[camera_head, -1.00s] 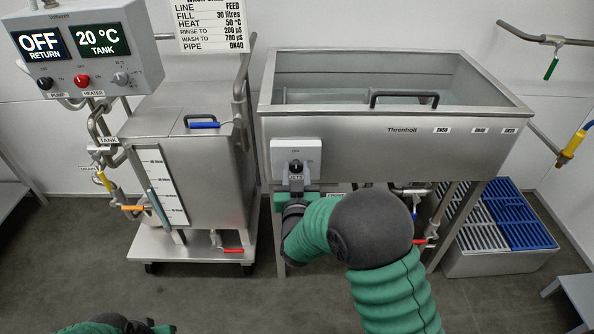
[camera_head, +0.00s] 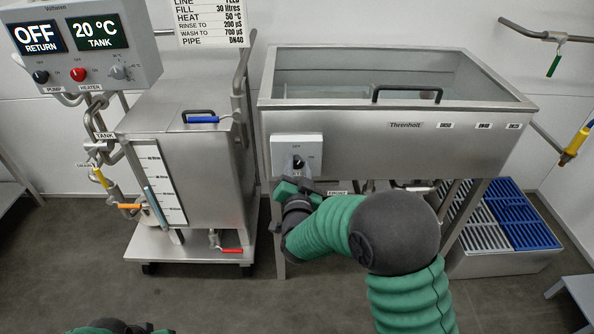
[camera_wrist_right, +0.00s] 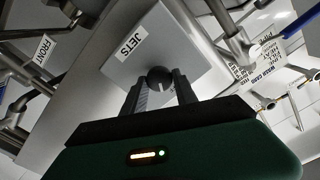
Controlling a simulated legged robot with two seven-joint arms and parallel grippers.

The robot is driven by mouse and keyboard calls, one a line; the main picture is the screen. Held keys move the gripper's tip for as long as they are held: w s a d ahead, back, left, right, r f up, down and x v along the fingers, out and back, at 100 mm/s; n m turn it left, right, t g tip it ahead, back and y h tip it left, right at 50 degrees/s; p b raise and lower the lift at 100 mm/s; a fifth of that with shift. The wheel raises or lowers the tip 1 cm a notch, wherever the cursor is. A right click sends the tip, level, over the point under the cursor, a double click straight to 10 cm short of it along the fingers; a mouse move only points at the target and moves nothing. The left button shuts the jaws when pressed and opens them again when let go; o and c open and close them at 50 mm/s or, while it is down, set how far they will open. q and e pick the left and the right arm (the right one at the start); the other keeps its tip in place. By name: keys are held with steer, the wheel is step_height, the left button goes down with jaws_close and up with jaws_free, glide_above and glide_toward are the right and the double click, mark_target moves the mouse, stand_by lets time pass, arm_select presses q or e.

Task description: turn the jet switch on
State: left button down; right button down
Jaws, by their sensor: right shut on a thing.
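The jet switch is a small dark knob (camera_head: 298,161) on a pale box (camera_head: 312,148) on the front of the steel wash tank (camera_head: 350,132). In the right wrist view the black knob (camera_wrist_right: 159,77) sits between my fingertips, beside the "JETS" label (camera_wrist_right: 126,42). My right gripper (camera_head: 297,172) reaches it from below and is shut on the knob; it also shows in the right wrist view (camera_wrist_right: 160,88). The knob's pointer is too small to read with certainty. My left arm shows only as a sliver at the bottom left; its gripper is out of view.
A steel tank on a wheeled cart (camera_head: 195,180) stands to the left, under a control box (camera_head: 85,50) reading OFF and 20 °C. A bin with grey and blue grates (camera_head: 520,220) is at the right. The floor in front is clear.

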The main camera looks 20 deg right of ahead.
steer(key=m+b, duration=0.2)
steer(key=m, duration=0.1)
steer(key=f+m+b, duration=0.1)
steer(key=m+b, duration=0.1)
steer(key=m, duration=0.1)
steer(key=shift+m, duration=0.3)
steer(key=m+b, duration=0.3)
steer(key=m, duration=0.2)
steer(key=shift+b, duration=0.35)
steer(key=shift+m, duration=0.3)
steer(key=c, duration=1)
jaws_free()
steer(key=shift+d+r, duration=0.1)
steer(key=shift+r, duration=0.05)
